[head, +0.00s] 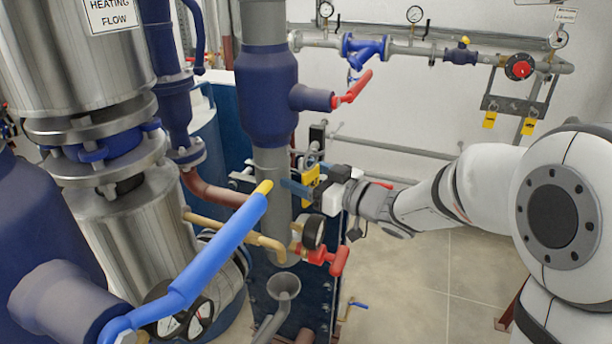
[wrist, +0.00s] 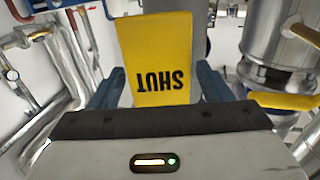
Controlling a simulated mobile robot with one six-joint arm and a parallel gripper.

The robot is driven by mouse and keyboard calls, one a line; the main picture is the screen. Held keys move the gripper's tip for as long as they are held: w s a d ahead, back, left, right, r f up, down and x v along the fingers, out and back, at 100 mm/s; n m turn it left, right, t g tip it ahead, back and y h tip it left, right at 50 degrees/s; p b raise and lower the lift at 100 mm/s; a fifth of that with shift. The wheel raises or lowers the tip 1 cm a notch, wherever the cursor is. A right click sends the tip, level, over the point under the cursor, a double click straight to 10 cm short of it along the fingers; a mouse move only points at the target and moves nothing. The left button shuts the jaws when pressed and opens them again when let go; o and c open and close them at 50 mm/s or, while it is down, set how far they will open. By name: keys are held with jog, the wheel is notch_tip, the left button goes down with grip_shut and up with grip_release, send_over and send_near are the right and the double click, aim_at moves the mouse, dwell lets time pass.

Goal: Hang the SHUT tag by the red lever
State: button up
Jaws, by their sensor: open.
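The yellow SHUT tag (wrist: 158,50) stands between the two blue fingers of my gripper (wrist: 160,90) in the wrist view, its lettering upside down. The fingers are apart, one on each side of the tag. One red lever (head: 354,87) is on the blue valve above, and another red lever (head: 339,262) is below, near a gauge.
A long blue lever with a yellow tip (head: 225,245) reaches across the foreground. A gauge (head: 313,232) and a grey funnel (head: 283,287) lie below my gripper. A rack (head: 512,106) with yellow tags (head: 489,120) is on the right wall.

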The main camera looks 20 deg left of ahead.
jog(key=b+v, duration=0.1)
jog(key=v, duration=0.6)
jog(key=shift+d+b, duration=0.2)
jog(key=shift+b, duration=0.2)
jog(key=w+d+f+m+t+h, duration=0.1)
jog(key=d+m+t+h, duration=0.2)
jog(key=d+m+h, duration=0.5)
jog(key=w+d+f+m+t+h, duration=0.1)
jog(key=w+d+m+t+h, duration=0.15)
jog(key=d+h, duration=0.75)
jog(key=s+d+f+m+g, duration=0.1)
jog(key=s+d+f+g, duration=0.3)
jog(key=s, duration=0.7)
jog(key=s+d+f+m+g+y, duration=0.1)
jog(key=s+d+f+g, duration=0.3)
jog(key=s, duration=0.6)
jog(key=shift+s+m, duration=0.4)
jog(key=shift+m, duration=0.35)
jog(key=shift+d+g, duration=0.1)
jog(key=shift+g, duration=0.15)
